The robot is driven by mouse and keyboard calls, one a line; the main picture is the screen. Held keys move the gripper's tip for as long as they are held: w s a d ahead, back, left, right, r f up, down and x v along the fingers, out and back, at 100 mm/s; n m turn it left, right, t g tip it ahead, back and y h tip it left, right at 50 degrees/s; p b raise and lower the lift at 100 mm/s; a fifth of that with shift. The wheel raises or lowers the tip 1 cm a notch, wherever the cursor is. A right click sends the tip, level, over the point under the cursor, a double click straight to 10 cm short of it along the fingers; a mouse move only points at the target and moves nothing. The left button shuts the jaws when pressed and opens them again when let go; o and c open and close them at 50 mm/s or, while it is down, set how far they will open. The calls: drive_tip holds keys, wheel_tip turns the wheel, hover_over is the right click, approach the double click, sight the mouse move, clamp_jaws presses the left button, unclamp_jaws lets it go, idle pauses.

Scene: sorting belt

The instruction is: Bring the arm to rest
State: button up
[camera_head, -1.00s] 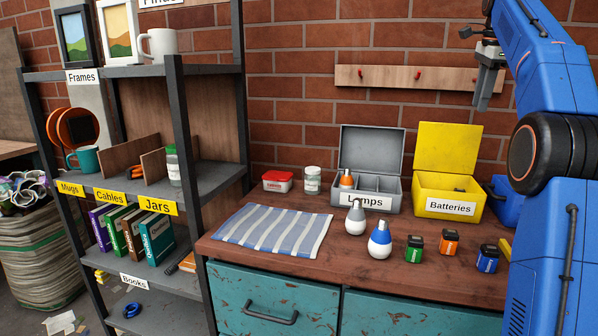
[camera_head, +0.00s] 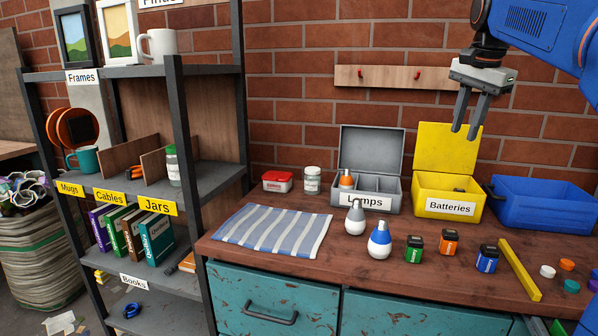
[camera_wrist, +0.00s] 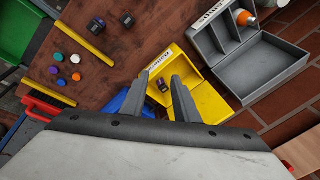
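My gripper (camera_head: 465,134) hangs in the air in the upper right of the head view, in front of the brick wall and the raised lid of the yellow Batteries box (camera_head: 450,205). Its two fingers point down, stand apart and hold nothing. In the wrist view, the open fingers (camera_wrist: 160,78) reach toward the yellow box (camera_wrist: 208,100), which has a dark battery in it. The fingers touch nothing that I can see. My blue arm comes in from the upper right of the head view.
The grey Lamps box (camera_head: 368,203) holds an orange-based lamp. A blue bin (camera_head: 540,208) stands right of the yellow box. Two lamps, several batteries, a yellow bar (camera_head: 520,270) and caps lie on the bench. A striped cloth (camera_head: 272,231) and shelf (camera_head: 215,178) are left.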

drive_tip(key=s+a+f+n, duration=0.3)
drive_tip(key=s+f+n, duration=0.1)
drive_tip(key=s+f, duration=0.6)
drive_tip(key=s+a+f+n+t, duration=0.1)
drive_tip(key=s+a+f+n, duration=0.3)
drive_tip(key=s+f, duration=0.7)
drive_tip(key=s+a+f+n, duration=0.4)
drive_tip(key=s+f, duration=0.6)
drive_tip(key=f, duration=0.3)
drive_tip(key=shift+s+a+f+n+t+y, duration=0.2)
drive_tip(key=shift+n+t+y, duration=0.1)
drive_tip(key=shift+n, duration=0.3)
